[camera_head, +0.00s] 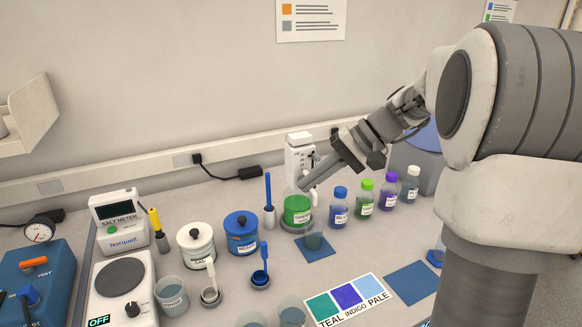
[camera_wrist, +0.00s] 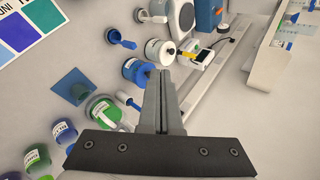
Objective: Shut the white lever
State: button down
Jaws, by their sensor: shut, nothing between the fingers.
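A beaker (camera_head: 313,236) stands on a blue mat (camera_head: 316,253) in front of the green bottle. Several capped bottles, including a blue-capped one (camera_head: 339,206), stand to the right. A holder with a blue stick (camera_head: 268,205) and a blue-lidded jar (camera_head: 241,233) stand left.

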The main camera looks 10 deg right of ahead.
jog(key=w+d+f+m+t+y+b, duration=0.1)
jog(key=w+d+f, duration=0.4)
jog(key=d, duration=0.5)
jog(key=w+d+f+m+t+y+b, duration=0.2)
jog(key=w+d+f+t+y, duration=0.3)
jog(key=d, duration=0.6)
jog(key=shift+d+t+b, duration=0.2)
jog(key=shift+t+b, duration=0.6)
jog(key=shift+b, duration=0.1)
jog(key=s+a+p+x, duration=0.1)
jog(key=s+x, duration=0.1)
jog(key=x, duration=1.1)
jog(key=shift+s+a, duration=0.2)
jog(key=shift+a, duration=0.05)
